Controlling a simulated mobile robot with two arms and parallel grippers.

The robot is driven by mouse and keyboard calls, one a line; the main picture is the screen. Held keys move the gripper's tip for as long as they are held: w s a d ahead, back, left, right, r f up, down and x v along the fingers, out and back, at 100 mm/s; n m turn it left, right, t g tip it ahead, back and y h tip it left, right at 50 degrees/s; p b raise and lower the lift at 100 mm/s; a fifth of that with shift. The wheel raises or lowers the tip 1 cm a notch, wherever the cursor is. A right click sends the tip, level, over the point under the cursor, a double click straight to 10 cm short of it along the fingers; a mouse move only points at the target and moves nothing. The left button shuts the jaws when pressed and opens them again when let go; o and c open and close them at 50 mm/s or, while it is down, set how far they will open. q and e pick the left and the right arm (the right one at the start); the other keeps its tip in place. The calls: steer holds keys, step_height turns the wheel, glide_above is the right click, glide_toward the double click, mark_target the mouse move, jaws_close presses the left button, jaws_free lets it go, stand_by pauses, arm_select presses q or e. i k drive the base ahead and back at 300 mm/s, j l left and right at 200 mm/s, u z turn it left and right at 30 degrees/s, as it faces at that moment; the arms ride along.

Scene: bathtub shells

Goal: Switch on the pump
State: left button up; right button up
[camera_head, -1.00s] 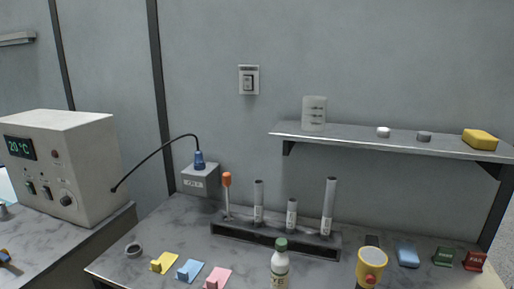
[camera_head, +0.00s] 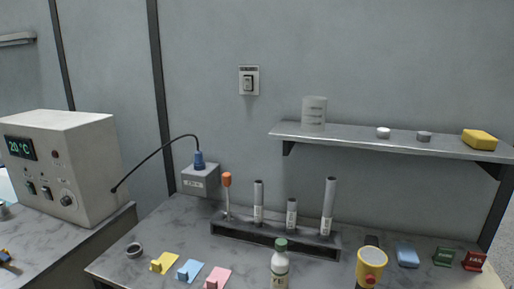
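A beige control box (camera_head: 62,165) stands on the left bench with a lit display (camera_head: 20,148) reading 20 °C. Its front has two small dark switches (camera_head: 38,189), a round knob (camera_head: 67,200) and a dark red round part (camera_head: 55,154). A black cable runs from its side to a blue plug (camera_head: 199,161) on a grey wall box (camera_head: 200,181). A wall switch (camera_head: 249,81) is mounted above the bench. I cannot tell which of these belongs to the pump, or the switch positions. Neither of my grippers shows.
The right bench holds a rack (camera_head: 275,241) with several upright tubes, a green-capped bottle (camera_head: 280,266), a yellow cup (camera_head: 371,264), coloured cards and small blocks. A shelf (camera_head: 400,142) juts from the wall at right, carrying a white container (camera_head: 314,113) and a yellow sponge (camera_head: 480,139).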

mark_target(30, 187)
steer(key=u, duration=1.45)
steer(key=i+j+z, duration=0.1)
steer(key=z, duration=0.3)
steer(key=i+j+z, duration=0.1)
steer(key=z, duration=0.25)
steer(key=j+z, duration=0.4)
steer(key=i+j+z, duration=0.15)
steer(key=j+z, duration=0.15)
steer(key=j, duration=1)
steer(key=j+z, duration=0.35)
steer(key=j, duration=1.7)
